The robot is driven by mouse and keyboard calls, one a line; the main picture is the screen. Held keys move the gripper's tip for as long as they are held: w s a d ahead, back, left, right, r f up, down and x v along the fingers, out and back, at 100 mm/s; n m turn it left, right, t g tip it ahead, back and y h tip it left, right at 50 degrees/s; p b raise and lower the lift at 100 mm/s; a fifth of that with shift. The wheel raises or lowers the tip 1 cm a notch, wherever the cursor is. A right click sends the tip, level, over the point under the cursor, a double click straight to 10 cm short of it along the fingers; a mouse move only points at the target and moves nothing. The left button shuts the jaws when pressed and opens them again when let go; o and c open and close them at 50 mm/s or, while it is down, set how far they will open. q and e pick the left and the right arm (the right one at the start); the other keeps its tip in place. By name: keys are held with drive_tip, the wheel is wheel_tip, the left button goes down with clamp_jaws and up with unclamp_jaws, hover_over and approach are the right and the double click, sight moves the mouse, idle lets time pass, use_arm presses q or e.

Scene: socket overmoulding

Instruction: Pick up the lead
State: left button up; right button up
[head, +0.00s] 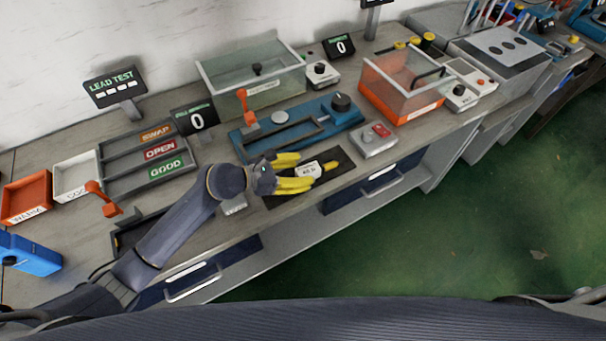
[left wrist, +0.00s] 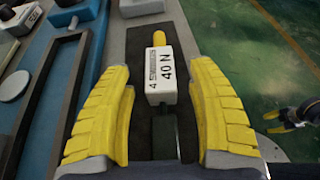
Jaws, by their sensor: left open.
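My left gripper (head: 306,171) is open over a dark mat (head: 344,157) near the bench's front edge. Between its yellow fingers is a white block marked "40 N" (head: 308,171) with a yellow tip. In the left wrist view the block (left wrist: 160,78) lies between the two fingers (left wrist: 161,70), with a visible gap on each side. A dark, shiny strip (left wrist: 165,132) runs from the block back toward the palm. I cannot make out for certain which thing is the lead. A small dark gripper with yellow tips (left wrist: 273,122), apparently my right, shows at the right edge.
A blue fixture (head: 248,145) with an orange-handled lever lies just behind the mat. A grey box with a red button (head: 374,140) stands right of it. Sorting trays (head: 148,160) are at the left. An orange clear-sided box (head: 400,85) stands further right.

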use_arm(q)
drive_tip(key=shift+w+d+f, duration=0.1)
drive_tip(key=shift+d+f, duration=0.05)
drive_tip(key=shift+d, duration=0.15)
drive_tip(key=shift+c, duration=0.5)
clamp_jaws()
